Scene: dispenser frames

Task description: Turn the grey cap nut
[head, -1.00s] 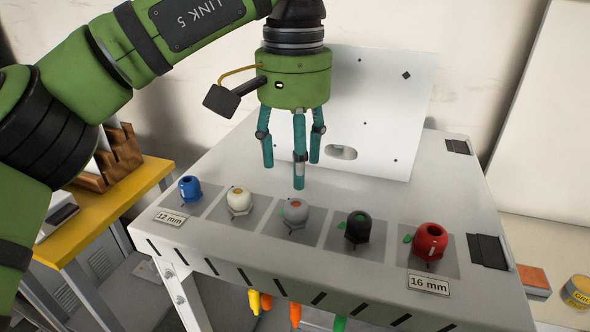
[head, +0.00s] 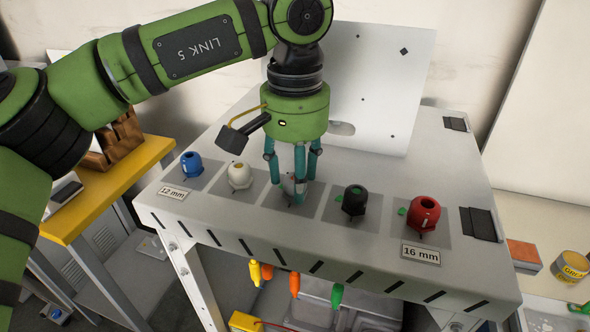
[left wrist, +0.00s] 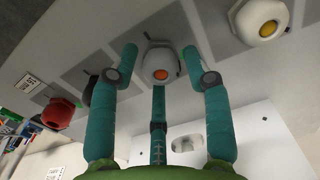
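The grey cap nut (head: 288,181) sits on the third dark square from the left on the machine's sloping top; my fingers partly hide it in the head view. In the left wrist view the grey cap nut (left wrist: 160,64) shows its round top with an orange centre. My left gripper (head: 294,186) has three teal fingers pointing down around the nut. In the left wrist view the left gripper (left wrist: 157,78) is open, with gaps between the side fingers and the nut. My right gripper is not in view.
White (head: 240,177) and blue (head: 191,164) cap nuts sit to the left, black (head: 354,201) and red (head: 424,214) ones to the right. An upright white panel (head: 385,90) stands behind. Coloured nozzles (head: 294,284) hang below the front edge.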

